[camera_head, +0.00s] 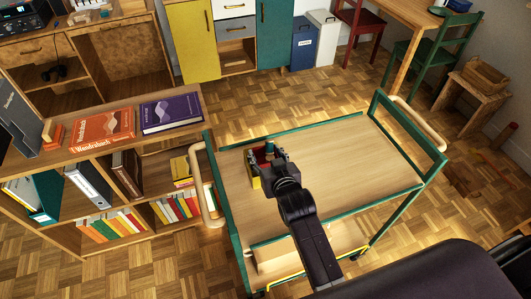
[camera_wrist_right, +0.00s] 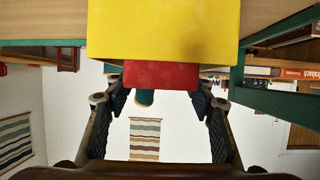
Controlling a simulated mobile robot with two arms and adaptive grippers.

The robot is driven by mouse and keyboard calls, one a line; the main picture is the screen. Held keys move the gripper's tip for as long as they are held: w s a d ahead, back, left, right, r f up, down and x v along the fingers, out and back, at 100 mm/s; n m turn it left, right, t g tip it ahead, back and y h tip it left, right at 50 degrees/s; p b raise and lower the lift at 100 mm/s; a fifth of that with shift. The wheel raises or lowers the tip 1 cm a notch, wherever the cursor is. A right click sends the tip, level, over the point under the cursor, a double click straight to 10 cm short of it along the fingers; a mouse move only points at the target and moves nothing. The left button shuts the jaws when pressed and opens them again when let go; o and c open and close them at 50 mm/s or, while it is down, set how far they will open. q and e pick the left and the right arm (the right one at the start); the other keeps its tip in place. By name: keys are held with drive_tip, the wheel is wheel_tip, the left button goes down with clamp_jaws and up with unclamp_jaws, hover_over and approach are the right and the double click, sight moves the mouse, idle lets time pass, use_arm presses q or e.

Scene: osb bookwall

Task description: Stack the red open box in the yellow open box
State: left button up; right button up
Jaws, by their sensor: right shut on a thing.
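The yellow open box (camera_head: 255,182) stands on the wooden top of the green-framed cart (camera_head: 345,150), mostly hidden by my right gripper. It fills the upper middle of the wrist view (camera_wrist_right: 165,30). The red open box (camera_wrist_right: 150,74) shows past the yellow wall's edge, between my fingers; a bit of it shows in the head view (camera_head: 259,157). My right gripper (camera_head: 270,160) is shut on the red box, at the yellow box. How deep the red box sits in the yellow one is hidden. My left gripper is out of view.
A small teal round thing (camera_head: 270,147) shows just beyond the red box. The rest of the cart top is bare. Handles (camera_head: 208,185) rise at both cart ends. A bookshelf (camera_head: 105,155) with an orange book (camera_head: 103,128) and purple book (camera_head: 170,111) stands left.

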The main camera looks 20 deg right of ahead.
drive_tip(key=shift+f, duration=0.25)
drive_tip(key=o, duration=1.1)
drive_tip(key=shift+r, duration=0.15)
drive_tip(key=shift+s+r, duration=0.1)
drive_tip(key=shift+r, duration=0.55)
drive_tip(key=v, duration=1.1)
drive_tip(key=shift+s, duration=0.4)
